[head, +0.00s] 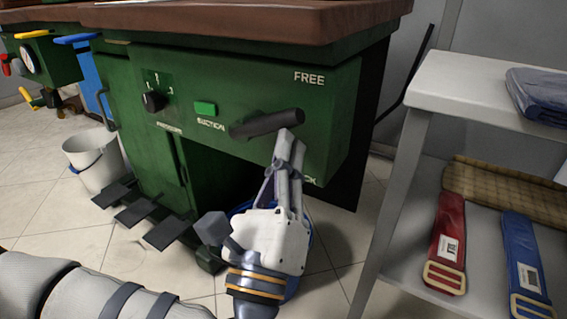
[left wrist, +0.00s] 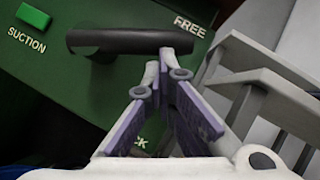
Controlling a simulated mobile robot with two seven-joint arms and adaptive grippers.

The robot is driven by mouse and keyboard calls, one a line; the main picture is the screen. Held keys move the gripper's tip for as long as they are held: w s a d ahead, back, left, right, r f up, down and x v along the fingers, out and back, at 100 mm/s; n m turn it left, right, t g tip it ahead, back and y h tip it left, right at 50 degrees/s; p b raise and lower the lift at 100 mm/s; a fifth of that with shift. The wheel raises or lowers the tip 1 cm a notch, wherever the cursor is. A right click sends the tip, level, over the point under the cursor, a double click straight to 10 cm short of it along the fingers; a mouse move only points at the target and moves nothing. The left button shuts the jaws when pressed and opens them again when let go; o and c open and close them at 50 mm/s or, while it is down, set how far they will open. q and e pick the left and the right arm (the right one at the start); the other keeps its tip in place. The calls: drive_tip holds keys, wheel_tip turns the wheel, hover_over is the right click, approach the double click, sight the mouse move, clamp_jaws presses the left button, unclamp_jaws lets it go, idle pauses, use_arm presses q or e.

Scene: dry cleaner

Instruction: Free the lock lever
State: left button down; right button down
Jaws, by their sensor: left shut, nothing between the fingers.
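The lock lever (head: 268,124) is a dark bar handle on the front of the green machine. It points right and slightly up, between the FREE label (head: 309,78) above and a partly hidden label ending in "CK" (head: 310,181) below. My left gripper (head: 288,137) is shut and empty, with its fingertips just under the lever's outer end. In the left wrist view, the lever (left wrist: 125,41) lies across the top, and the fingertips of my left gripper (left wrist: 158,62) are at its underside near the right end. I cannot tell whether they touch. My right gripper is not in view.
A green SUCTION button (head: 205,108) and a black knob (head: 153,101) are left of the lever. Foot pedals (head: 136,213) and a white bucket (head: 92,160) stand lower left. A blue bucket is partly hidden behind my gripper. A white shelf (head: 470,95) holding folded cloth and belts is at right.

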use_arm(q)
drive_tip(key=shift+r, duration=0.75)
